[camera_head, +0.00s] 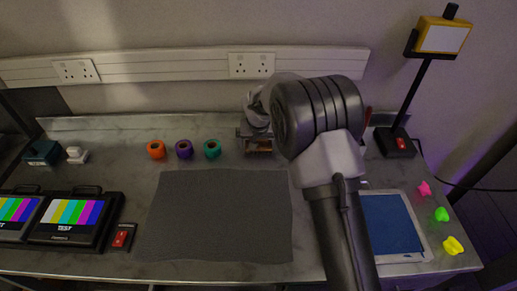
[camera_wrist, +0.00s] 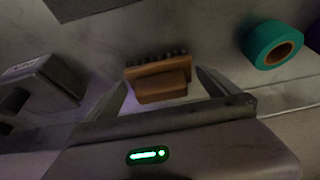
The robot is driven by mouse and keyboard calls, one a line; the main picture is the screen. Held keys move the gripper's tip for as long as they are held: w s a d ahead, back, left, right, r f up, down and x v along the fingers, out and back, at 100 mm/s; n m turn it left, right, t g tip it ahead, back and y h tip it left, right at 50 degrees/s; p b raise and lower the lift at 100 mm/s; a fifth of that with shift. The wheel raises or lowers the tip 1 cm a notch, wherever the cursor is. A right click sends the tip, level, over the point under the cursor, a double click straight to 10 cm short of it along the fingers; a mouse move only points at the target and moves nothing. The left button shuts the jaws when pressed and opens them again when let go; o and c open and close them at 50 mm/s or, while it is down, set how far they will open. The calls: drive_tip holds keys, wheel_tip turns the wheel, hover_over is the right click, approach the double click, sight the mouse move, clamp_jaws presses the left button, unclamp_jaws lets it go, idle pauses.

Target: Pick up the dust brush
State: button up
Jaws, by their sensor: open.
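The dust brush (camera_wrist: 158,88) has a brown wooden body and a row of dark bristles. In the wrist view it lies on the bench between the two fingers of my gripper (camera_wrist: 162,76). The fingers are spread with a gap on each side of the brush. In the head view the brush (camera_head: 258,147) shows only partly, just below my gripper (camera_head: 257,133). My arm hides some of the gripper there.
A teal tape roll (camera_head: 212,148) lies to the left of the brush, beside purple (camera_head: 184,149) and orange (camera_head: 156,150) rolls. A grey mat (camera_head: 215,215) lies in front. A wall socket rail (camera_head: 180,66) runs behind. A lamp (camera_head: 397,141) stands right.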

drive_tip(key=shift+w+f, duration=0.25)
drive_tip(key=shift+f, duration=0.3)
drive_tip(key=shift+r, duration=0.1)
drive_tip(key=c, duration=1.2)
drive_tip(key=shift+r, duration=0.1)
drive_tip(key=shift+c, duration=0.2)
wheel_tip(320, 180, up, 4)
drive_tip(key=shift+f+p, duration=0.1)
drive_tip(key=shift+p, duration=0.9)
drive_tip(key=s+d, duration=0.3)
drive_tip(key=s, duration=0.1)
drive_tip(key=s+d+p, duration=0.1)
drive_tip(key=s+d, duration=0.2)
drive_tip(key=d, duration=0.1)
drive_tip(key=s+d+r+p, duration=0.1)
drive_tip(key=s+d, duration=0.3)
drive_tip(key=shift+s, duration=0.35)
